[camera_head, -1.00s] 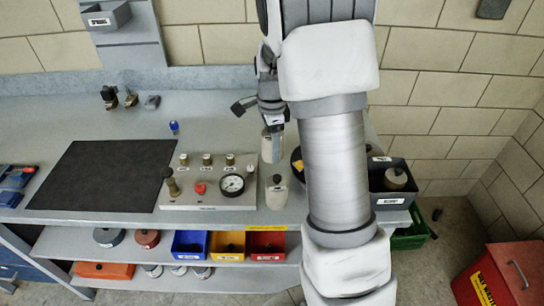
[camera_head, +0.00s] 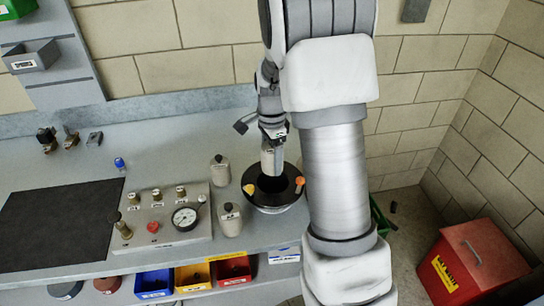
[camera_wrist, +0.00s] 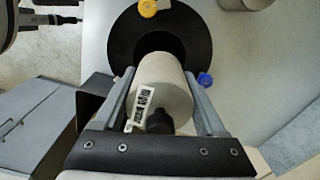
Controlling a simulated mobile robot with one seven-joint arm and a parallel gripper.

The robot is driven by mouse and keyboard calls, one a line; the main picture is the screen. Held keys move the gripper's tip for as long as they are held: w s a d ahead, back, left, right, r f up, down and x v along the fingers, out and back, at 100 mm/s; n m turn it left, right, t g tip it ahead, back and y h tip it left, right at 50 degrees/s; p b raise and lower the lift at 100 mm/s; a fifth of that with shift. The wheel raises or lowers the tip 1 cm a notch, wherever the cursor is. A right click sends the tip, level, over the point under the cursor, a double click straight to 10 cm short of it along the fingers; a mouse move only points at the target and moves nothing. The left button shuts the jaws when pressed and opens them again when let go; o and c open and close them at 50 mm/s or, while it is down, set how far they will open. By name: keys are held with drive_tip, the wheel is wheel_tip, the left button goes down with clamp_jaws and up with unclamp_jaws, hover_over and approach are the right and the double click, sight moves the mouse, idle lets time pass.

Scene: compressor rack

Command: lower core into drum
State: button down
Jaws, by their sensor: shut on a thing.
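My gripper (camera_head: 272,146) is shut on the core, a pale beige cylinder (camera_head: 271,162) with a label and a black knob. The core (camera_wrist: 163,88) sits between both fingers (camera_wrist: 160,100) in the wrist view. The drum (camera_head: 262,205) is a black round thing with a dark central opening, standing at the bench's front edge. Its black rim (camera_wrist: 198,30) shows past the core in the wrist view. The core's lower end overlaps the drum's opening in the head view. Its far end hides part of the opening in the wrist view. I cannot tell its exact height.
The drum rim carries a yellow clip (camera_head: 249,189), an orange clip (camera_head: 299,182) and a blue clip (camera_wrist: 205,79). Two similar pale cylinders stand left of the drum, one behind (camera_head: 220,172) and one in front (camera_head: 230,222). A gauge panel (camera_head: 165,218) lies further left.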

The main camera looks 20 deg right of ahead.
drive_tip(key=shift+f+b, duration=1.6)
drive_tip(key=shift+f, duration=0.4)
drive_tip(key=shift+f, duration=0.2)
drive_tip(key=shift+f+b, duration=0.4)
drive_tip(key=shift+f, duration=0.1)
drive_tip(key=shift+f+b, duration=1.95)
drive_tip(key=shift+f, duration=1.05)
drive_tip(key=shift+f, duration=0.1)
drive_tip(key=shift+f+b, duration=1.35)
drive_tip(key=shift+f, duration=0.65)
drive_tip(key=shift+f, duration=0.4)
